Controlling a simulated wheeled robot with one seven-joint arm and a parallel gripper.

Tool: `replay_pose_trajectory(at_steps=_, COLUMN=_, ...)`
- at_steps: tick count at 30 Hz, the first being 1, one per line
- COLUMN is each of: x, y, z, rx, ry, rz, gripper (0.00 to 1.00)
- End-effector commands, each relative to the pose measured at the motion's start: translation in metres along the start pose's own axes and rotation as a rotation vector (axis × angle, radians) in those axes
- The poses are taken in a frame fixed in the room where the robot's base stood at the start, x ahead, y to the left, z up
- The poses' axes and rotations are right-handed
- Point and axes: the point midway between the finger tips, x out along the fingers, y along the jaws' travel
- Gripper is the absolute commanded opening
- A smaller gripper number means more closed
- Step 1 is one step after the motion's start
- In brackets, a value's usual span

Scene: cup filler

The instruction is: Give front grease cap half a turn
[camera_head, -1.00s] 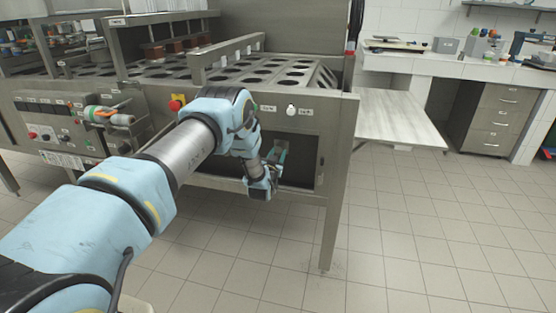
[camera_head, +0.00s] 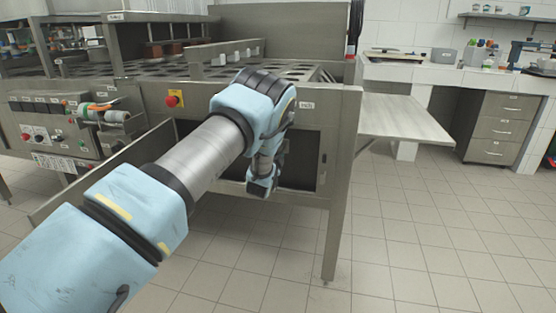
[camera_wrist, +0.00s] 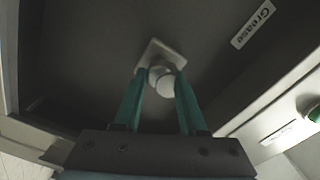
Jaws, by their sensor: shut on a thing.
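The front grease cap (camera_wrist: 163,80) is a pale rounded knob on a light square plate (camera_wrist: 174,54), fixed to a dark panel in the wrist view. My gripper (camera_wrist: 161,88) has its two green fingers on either side of the cap and is shut on it. A white label reading "Grease" (camera_wrist: 253,25) is on the panel to the upper right of the cap. In the head view my arm reaches to the dark opening in the machine's front, and the cap and fingertips are hidden there behind my wrist.
The steel machine frame (camera_head: 339,185) borders the opening on the right. A red button on a yellow plate (camera_head: 174,99) sits at the upper left of the opening. A side shelf (camera_head: 405,119) juts out to the right. The tiled floor (camera_head: 430,230) is clear.

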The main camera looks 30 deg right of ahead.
Motion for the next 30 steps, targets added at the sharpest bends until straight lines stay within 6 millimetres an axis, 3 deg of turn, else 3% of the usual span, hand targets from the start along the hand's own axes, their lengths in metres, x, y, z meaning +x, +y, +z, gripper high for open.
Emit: replay_pose_trajectory(at_steps=30, x=0.0000, y=0.0054, z=0.0008, rx=0.968, ry=0.002, rz=-0.001, gripper=0.00)
